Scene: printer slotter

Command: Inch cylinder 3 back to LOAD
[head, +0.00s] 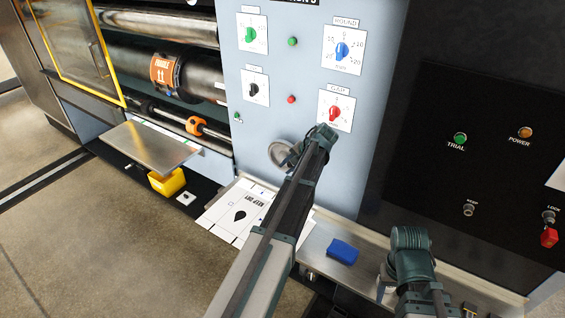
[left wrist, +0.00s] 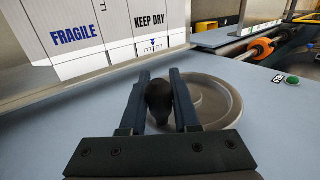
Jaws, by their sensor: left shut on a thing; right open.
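The round grey handwheel (head: 275,155) sits low on the pale blue panel, partly hidden by my left arm. My left gripper (head: 288,161) is at its rim. In the left wrist view the gripper (left wrist: 160,100) is shut on the wheel's dark knob (left wrist: 159,96), a finger on each side. The wheel's disc (left wrist: 226,98) shows to the right of the fingers. A dark cylinder (head: 130,64) with an orange FRAGILE plate (head: 166,74) lies in the machine at upper left. No LOAD mark is readable. My right gripper (head: 384,285) is open and low at the right, apart from the panel.
The panel carries green, blue, black and red (head: 335,114) dials above the wheel. A printed white sheet (head: 236,217) lies below it. A blue block (head: 342,251) sits on the ledge. A metal shelf (head: 150,147) and a yellow tray (head: 167,183) are at the left.

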